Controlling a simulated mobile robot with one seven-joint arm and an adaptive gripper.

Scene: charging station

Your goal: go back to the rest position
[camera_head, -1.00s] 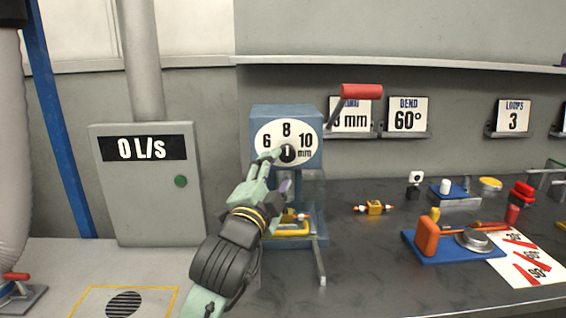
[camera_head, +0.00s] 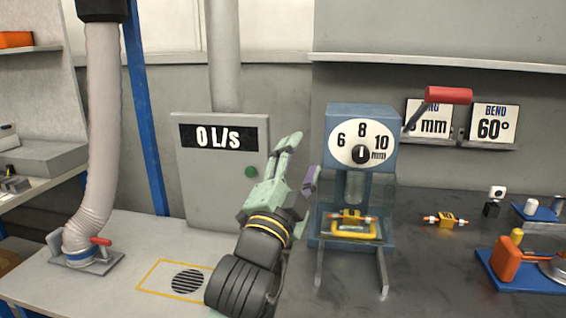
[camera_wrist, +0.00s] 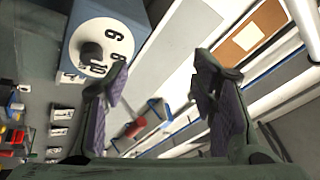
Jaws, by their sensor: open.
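My gripper (camera_head: 300,165) is raised in front of the grey cabinet, just left of the blue machine (camera_head: 360,112). Its fingers point up and are apart with nothing between them. In the wrist view my gripper (camera_wrist: 165,95) also shows open and empty. The machine has a white dial marked 6, 8, 10 mm with a black knob (camera_head: 361,155); the knob's white mark points up towards 8. The dial (camera_wrist: 100,45) is at the upper left of the wrist view, apart from the fingers. A yellow part with orange tips (camera_head: 352,222) sits in the machine's lower bay.
The cabinet (camera_head: 200,195) reads 0 L/s and has a green button (camera_head: 251,171). A red-handled lever (camera_head: 448,96) sticks out at the machine's right. A ribbed hose (camera_head: 100,150) stands at the left. A yellow part (camera_head: 446,220) and a blue bending fixture (camera_head: 525,280) lie on the right bench.

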